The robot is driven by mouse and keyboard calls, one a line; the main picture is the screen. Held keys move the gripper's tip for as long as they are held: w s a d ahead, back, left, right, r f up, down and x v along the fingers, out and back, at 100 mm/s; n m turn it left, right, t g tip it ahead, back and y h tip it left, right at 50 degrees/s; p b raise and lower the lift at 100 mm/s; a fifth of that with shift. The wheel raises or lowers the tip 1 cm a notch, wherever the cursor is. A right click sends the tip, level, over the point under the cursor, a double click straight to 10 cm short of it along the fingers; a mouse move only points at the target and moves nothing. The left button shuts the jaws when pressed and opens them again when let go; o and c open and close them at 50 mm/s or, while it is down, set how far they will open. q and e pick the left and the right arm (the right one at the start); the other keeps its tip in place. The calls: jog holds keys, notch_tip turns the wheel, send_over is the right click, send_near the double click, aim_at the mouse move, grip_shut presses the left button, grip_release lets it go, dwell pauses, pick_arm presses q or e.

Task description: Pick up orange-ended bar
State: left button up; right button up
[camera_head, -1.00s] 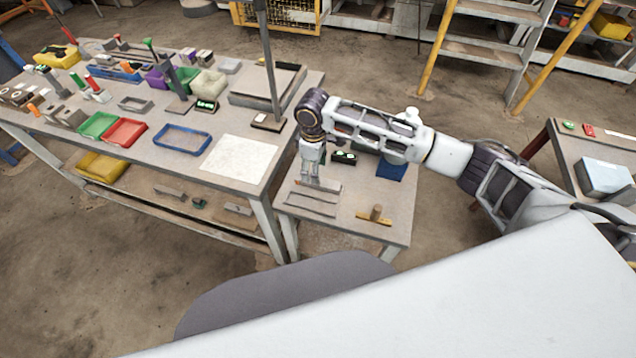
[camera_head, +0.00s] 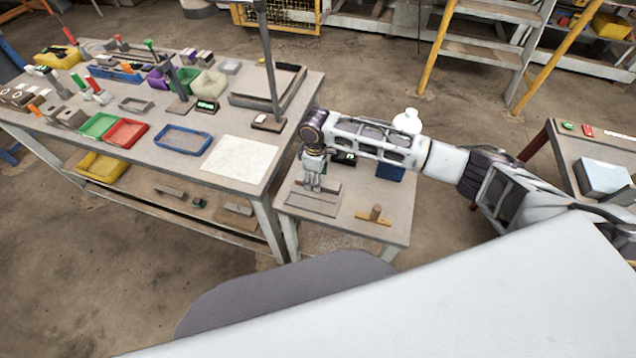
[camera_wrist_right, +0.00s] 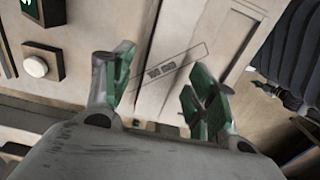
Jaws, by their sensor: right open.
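My right gripper (camera_head: 312,190) hangs down over grey bar-like or plate-like pieces (camera_head: 312,203) on the small side table. In the right wrist view the gripper (camera_wrist_right: 160,85) is open, its green-padded fingers apart with nothing held between them. Below them lies a pale flat surface with a dark-outlined marking (camera_wrist_right: 175,68). A small reddish-orange end (camera_head: 333,184) shows just right of the gripper in the head view. It may belong to the orange-ended bar, whose rest I cannot make out behind the gripper. My left gripper is not in view.
The small table also holds a wooden piece with a peg (camera_head: 375,216), a blue bin (camera_head: 391,171) and a dark box with a green display (camera_head: 345,159). The big bench (camera_head: 240,157) stands close on the left.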

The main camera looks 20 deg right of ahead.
jog(key=shift+f, duration=0.45)
grip_shut()
dwell(0.3)
notch_tip(320, 180, up, 10)
dwell(0.8)
